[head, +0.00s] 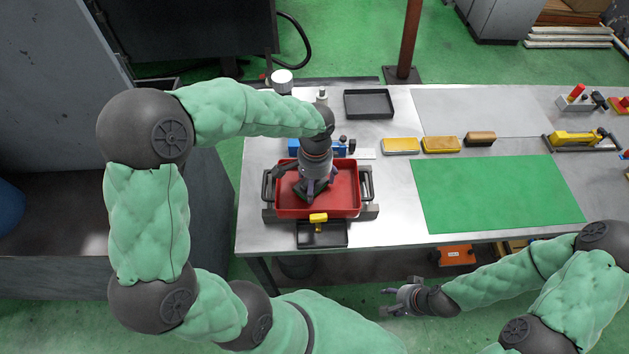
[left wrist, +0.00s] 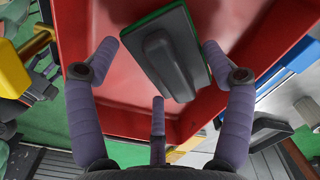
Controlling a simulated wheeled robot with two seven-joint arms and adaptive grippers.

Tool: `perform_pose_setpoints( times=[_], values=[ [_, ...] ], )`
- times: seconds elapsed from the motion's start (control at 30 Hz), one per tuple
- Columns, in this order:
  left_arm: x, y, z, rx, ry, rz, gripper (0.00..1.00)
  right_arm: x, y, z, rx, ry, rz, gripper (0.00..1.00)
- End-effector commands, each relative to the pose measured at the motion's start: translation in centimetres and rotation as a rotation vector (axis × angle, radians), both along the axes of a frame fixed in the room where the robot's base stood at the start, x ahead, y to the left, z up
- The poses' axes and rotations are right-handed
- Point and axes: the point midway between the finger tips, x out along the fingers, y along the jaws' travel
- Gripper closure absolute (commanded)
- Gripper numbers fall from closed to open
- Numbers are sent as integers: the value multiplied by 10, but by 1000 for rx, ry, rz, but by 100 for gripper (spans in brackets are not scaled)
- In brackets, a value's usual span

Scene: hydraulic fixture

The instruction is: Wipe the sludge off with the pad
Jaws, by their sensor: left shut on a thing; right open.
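A red tray (head: 345,207) stands on the left part of the metal bench. My left gripper (head: 314,188) reaches down into it and is shut on the pad (head: 322,194), of which only a dark green edge shows in the head view. In the left wrist view the pad (left wrist: 194,38) is a dark rectangle with a green rim and a grey handle (left wrist: 168,66) between my fingers, over the red tray floor (left wrist: 110,15). I cannot make out any sludge; gripper and pad hide part of the floor. My right gripper (head: 398,298) is open and empty, in front of the bench.
A yellow-handled valve (head: 318,218) and a black drip tray (head: 322,238) sit at the red tray's front. Behind are blue parts and a black tray (head: 369,104). Yellow and brown blocks (head: 440,145) lie to the right, beside a clear green mat (head: 497,192).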

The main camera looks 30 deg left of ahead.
Motion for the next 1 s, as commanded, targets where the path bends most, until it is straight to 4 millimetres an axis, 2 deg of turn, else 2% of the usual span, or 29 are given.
perform_pose_setpoints(
  times=[0.8, 1.0],
  values=[
    [0, 0, -13, 0, 0, 0, 55, 0, 0, -9, 0, 0, 0, 46],
    [4, -7, -12, 0, -1, -1, 55, 0, 0, -7, 0, 0, 0, 46]
  ],
)
